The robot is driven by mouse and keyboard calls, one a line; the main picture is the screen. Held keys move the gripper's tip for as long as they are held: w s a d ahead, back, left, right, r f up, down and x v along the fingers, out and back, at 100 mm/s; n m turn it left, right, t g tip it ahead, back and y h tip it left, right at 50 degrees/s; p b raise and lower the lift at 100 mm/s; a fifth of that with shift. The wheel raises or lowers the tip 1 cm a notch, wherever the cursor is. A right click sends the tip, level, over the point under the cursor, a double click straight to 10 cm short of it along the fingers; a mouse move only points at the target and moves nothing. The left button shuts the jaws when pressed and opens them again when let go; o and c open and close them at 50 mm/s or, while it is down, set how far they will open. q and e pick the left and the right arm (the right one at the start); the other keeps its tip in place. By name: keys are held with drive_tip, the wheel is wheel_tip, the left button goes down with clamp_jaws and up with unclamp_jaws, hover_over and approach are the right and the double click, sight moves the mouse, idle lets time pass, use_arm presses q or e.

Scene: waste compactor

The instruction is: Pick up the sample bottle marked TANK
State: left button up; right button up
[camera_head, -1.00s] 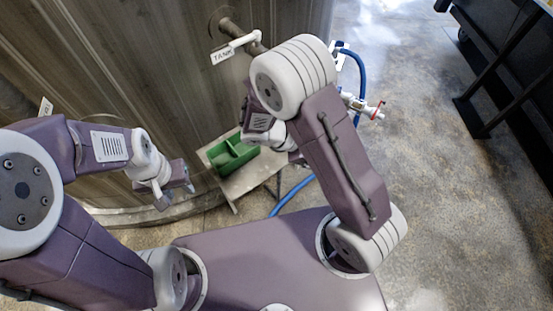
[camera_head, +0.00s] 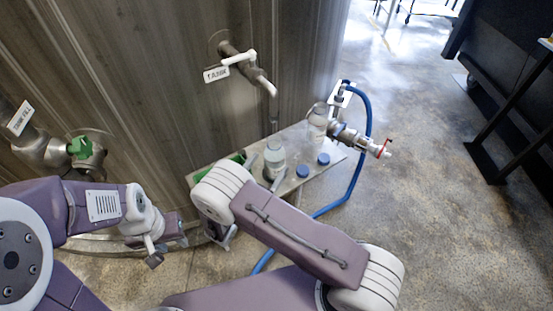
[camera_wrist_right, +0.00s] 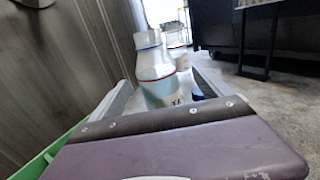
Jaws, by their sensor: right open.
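A clear bottle with a pale cap end (camera_head: 274,158) stands on a small metal table in the head view. In the right wrist view this nearer bottle (camera_wrist_right: 154,68) shows a label reading "TA", the rest cut off by my gripper. My right gripper (camera_wrist_right: 160,82) is open, its two grey fingers reaching forward on either side of the bottle, not closed on it. In the head view my right arm hides most of that gripper. My left gripper (camera_head: 168,248) hangs empty at the left, away from the table; its jaw gap is unclear.
A second clear bottle (camera_head: 317,122) stands behind, near a valve with a blue hose (camera_head: 364,140). Two blue caps (camera_head: 302,171) (camera_head: 324,158) lie on the table (camera_head: 290,186). A green tray (camera_head: 203,173) is at its left. A tap with a tag (camera_head: 216,74) juts above.

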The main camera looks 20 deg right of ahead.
sight(271, 163)
drive_tip(key=x, duration=0.3)
drive_tip(key=shift+w+d+f, duration=0.1)
drive_tip(key=shift+w+d, duration=0.15)
drive_tip(key=x, duration=0.4)
drive_tip(key=shift+w, duration=0.5)
drive_tip(key=shift+s, duration=0.1)
drive_tip(key=shift+c, duration=1.3)
clamp_jaws()
